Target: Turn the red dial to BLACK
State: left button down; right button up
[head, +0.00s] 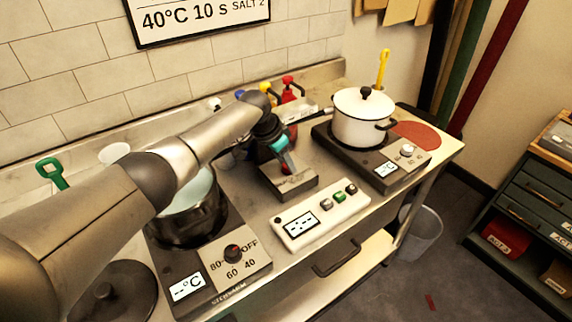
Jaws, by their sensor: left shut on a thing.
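My left arm reaches in from the left across the counter. My left gripper (281,150) is over a small grey device (289,184) in the middle of the counter and is shut on a part of it. The gripper hides that part, so I cannot read a dial or its marks there. A little red shows just behind the gripper. No label BLACK is readable. A black knob with a red mark (233,252) sits on the front hotplate, among the labels 80, OFF, 60 and 40. My right gripper is not in view.
A dark pot (188,222) stands left, beneath my arm. A white lidded pot (362,118) stands on the rear hotplate (407,168). A white button panel (321,214) lies in front of the device. Bottles with coloured tops, including a red one (288,90), stand behind the gripper.

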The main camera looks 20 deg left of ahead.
pick_arm(q)
jog(key=shift+m, duration=0.5)
jog(key=c, duration=0.5)
grip_release()
jog(key=shift+s+a+r, duration=0.1)
jog(key=shift+a+r, duration=0.05)
jog(key=shift+r, duration=0.3)
jog(key=p+v, duration=0.2)
jog(key=v, duration=1.2)
jog(key=shift+a+r, duration=0.1)
jog(key=shift+r, duration=0.05)
